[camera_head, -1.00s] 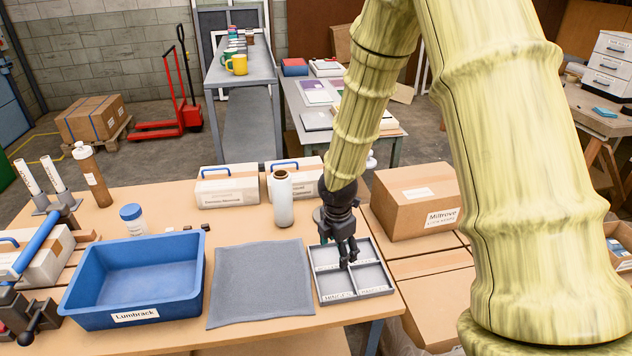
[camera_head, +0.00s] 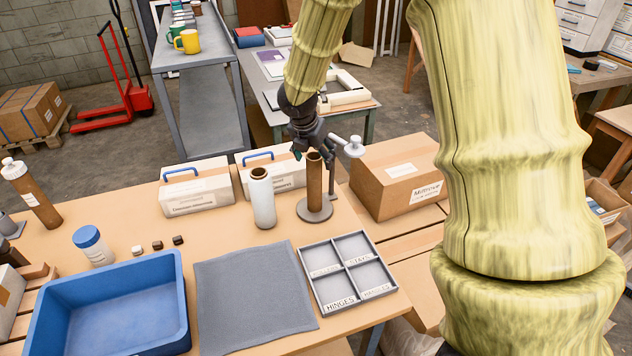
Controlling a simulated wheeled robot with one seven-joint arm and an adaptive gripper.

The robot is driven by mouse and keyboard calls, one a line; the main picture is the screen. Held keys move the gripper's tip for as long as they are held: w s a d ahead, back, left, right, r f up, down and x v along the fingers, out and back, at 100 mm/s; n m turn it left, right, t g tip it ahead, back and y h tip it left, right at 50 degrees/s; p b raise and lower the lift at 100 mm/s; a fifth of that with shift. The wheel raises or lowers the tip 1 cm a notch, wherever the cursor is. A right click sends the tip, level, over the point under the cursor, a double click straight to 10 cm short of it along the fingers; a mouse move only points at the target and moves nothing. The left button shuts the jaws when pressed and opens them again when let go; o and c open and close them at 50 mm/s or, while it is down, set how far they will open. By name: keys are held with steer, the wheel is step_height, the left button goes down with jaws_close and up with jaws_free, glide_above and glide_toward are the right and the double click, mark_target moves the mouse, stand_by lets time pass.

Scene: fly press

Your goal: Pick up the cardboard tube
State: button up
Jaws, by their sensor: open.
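A brown cardboard tube (camera_head: 314,182) stands upright on a round grey base (camera_head: 315,209) at the back of the workbench. A thin grey post rises close beside it on the right. My gripper (camera_head: 301,151) is open, at the tube's upper end and slightly left of it in the picture. I cannot tell whether the fingers touch the tube or are behind it.
A white cylinder (camera_head: 262,198) stands just left of the tube. White cases (camera_head: 197,187) with blue handles stand behind. A cardboard box (camera_head: 398,178) is at the right. A divided tray (camera_head: 348,270), grey mat (camera_head: 253,293) and blue bin (camera_head: 110,305) lie in front.

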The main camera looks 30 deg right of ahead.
mark_target(311, 157)
steer(key=w+f, duration=0.2)
steer(key=shift+w+d+f, duration=0.2)
steer(key=shift+w+f, duration=0.1)
steer(key=shift+f, duration=0.1)
steer(key=shift+s+d+p, duration=0.25)
steer(key=shift+s+p, duration=0.1)
steer(key=shift+s, duration=0.15)
steer(key=x, duration=0.2)
steer(key=p+x, duration=0.1)
steer(key=x, duration=0.1)
steer(key=shift+w+r, duration=0.1)
steer(key=shift+w, duration=0.2)
steer(key=shift+f, duration=0.2)
steer(key=shift+s, duration=0.25)
steer(key=shift+w, duration=0.1)
steer(key=shift+f, duration=0.1)
steer(key=c, duration=1.2)
